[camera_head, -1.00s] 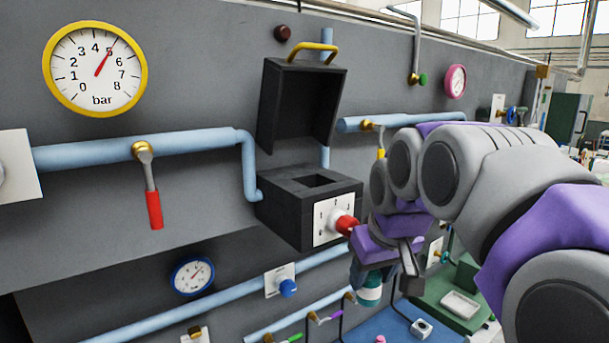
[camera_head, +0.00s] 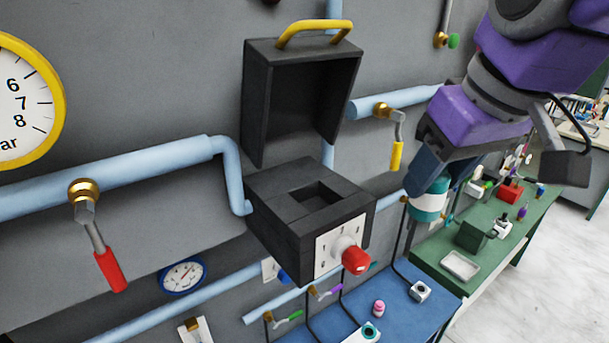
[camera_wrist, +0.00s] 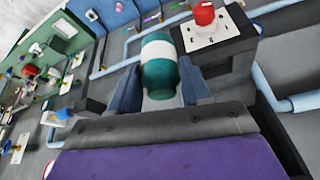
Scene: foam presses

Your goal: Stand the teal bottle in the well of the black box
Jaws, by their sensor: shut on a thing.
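The black box (camera_head: 270,210) is fixed at the wall with its lid (camera_head: 297,95) raised, and its square well (camera_head: 316,196) is open at the top. The teal bottle (camera_head: 429,202), with a white band, hangs below my gripper (camera_head: 428,180), to the right of the box and apart from it. My gripper is shut on the bottle. In the wrist view the bottle (camera_wrist: 160,68) lies between the two blue fingers (camera_wrist: 163,85), with part of the black box (camera_wrist: 225,45) beyond it. The well is not visible there.
The box's front carries a white dial plate with a red knob (camera_head: 354,261). A yellow-handled valve (camera_head: 396,150) stands out from the wall between box and gripper. Blue pipes run along the wall. A blue bench (camera_head: 400,310) and a green bench (camera_head: 440,255) lie below.

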